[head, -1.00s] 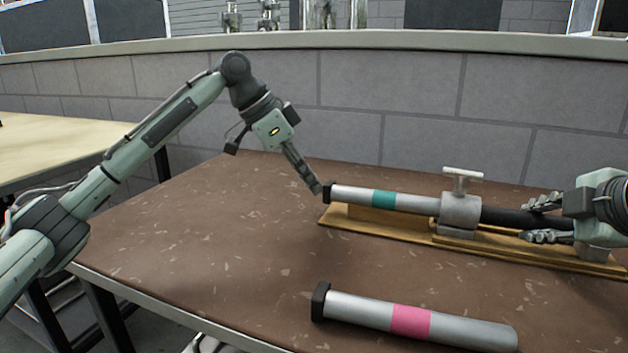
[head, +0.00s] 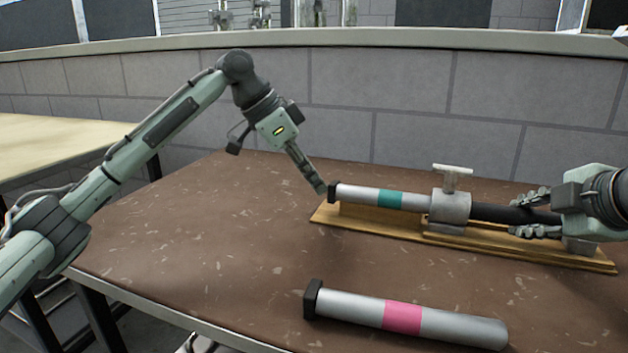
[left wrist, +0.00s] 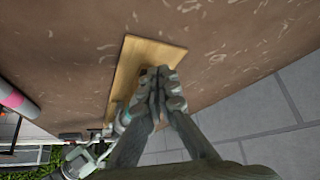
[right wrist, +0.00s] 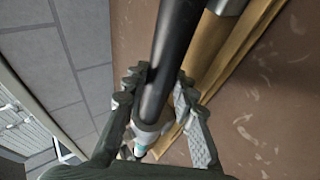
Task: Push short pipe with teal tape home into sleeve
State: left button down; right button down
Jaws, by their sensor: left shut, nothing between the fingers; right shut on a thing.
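The short pipe with teal tape (head: 365,195) lies level in the head view, with a black cap at its left end. Its right end is inside the grey sleeve (head: 452,208) with a T-handle on top; the depth inside is hidden. A short bare stretch shows between tape and sleeve. My left gripper (head: 321,188) is shut and empty, its fingertips at the black cap, seemingly touching it. It shows shut in the left wrist view (left wrist: 158,95). My right gripper (head: 535,215) is shut on the black tube (head: 492,213) right of the sleeve; the tube also shows in the right wrist view (right wrist: 175,50).
A wooden base (head: 350,222) lies under the pipe and sleeve on the brown table (head: 200,230). A pipe with pink tape (head: 455,328) lies at the table's front. A grey block wall (head: 400,90) stands behind. The table's left part is clear.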

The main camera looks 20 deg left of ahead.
pick_arm(q)
jog(key=shift+a+r, duration=0.1)
jog(key=shift+a, duration=0.05)
jog(key=shift+a+r, duration=0.5)
jog(key=shift+a, duration=0.2)
jog(key=shift+a+r, duration=0.45)
jog(key=shift+a, duration=0.25)
notch_tip(320, 180, up, 7)
pick_arm(e)
jog(key=c, duration=1.2)
grip_release()
jog(key=shift+o, duration=0.2)
jog(key=shift+o, duration=1.4)
